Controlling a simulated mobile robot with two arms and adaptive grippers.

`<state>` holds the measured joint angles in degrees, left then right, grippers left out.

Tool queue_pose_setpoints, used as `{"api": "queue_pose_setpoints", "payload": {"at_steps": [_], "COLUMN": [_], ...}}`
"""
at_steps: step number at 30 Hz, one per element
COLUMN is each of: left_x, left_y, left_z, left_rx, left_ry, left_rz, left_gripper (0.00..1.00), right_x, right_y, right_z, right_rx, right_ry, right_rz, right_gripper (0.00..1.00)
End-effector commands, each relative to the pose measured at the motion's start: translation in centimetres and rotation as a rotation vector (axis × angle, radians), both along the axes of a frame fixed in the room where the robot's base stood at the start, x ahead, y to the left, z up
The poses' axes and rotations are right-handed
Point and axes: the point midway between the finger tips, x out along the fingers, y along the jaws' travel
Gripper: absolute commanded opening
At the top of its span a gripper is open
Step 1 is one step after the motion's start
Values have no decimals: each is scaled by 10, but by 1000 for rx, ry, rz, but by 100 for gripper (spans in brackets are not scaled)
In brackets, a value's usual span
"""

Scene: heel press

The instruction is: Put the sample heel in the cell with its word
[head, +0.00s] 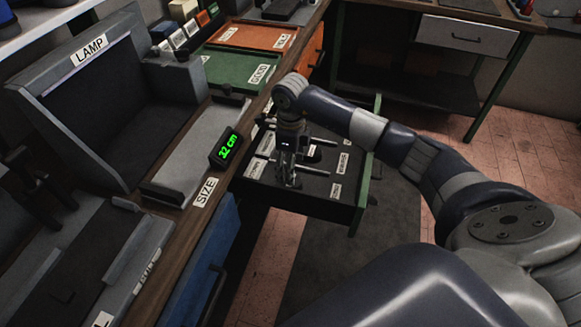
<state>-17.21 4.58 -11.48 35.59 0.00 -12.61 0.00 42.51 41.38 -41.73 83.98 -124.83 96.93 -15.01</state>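My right gripper (289,178) comes in from the right and points down over the open drawer (364,196). The drawer has a dark bottom, a green side and several white word labels (335,190), too small to read. Light rod-like shapes show beside the gripper in the drawer; I cannot tell what they are. I cannot make out a sample heel; the gripper may hide it. Whether the fingers are open or shut is not clear. My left gripper is not in view.
A grey LAMP booth (101,95) stands at left. Green (240,70) and orange (254,36) trays lie on the bench behind. A blue drawer front (207,262) is below; open floor lies right.

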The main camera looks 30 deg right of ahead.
Motion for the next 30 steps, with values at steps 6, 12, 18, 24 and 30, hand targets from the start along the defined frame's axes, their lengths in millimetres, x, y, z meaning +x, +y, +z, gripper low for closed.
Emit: {"api": "queue_pose_setpoints", "payload": {"at_steps": [6, 12, 18, 24, 30], "left_x": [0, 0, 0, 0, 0], "left_y": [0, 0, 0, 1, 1], "left_z": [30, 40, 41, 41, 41], "left_rx": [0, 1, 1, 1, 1], "left_ry": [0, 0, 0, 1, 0], "left_rz": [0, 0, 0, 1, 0], "left_gripper": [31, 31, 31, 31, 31], "right_x": [0, 0, 0, 0, 0], "right_y": [0, 0, 0, 0, 1], "right_z": [43, 60, 63, 63, 62], "right_rx": [-1, -1, -1, -1, 1], "right_ry": [0, 0, 2, 1, 0], "right_rz": [-1, 0, 0, 0, 0], "right_gripper": [66, 66, 66, 66, 66]}}
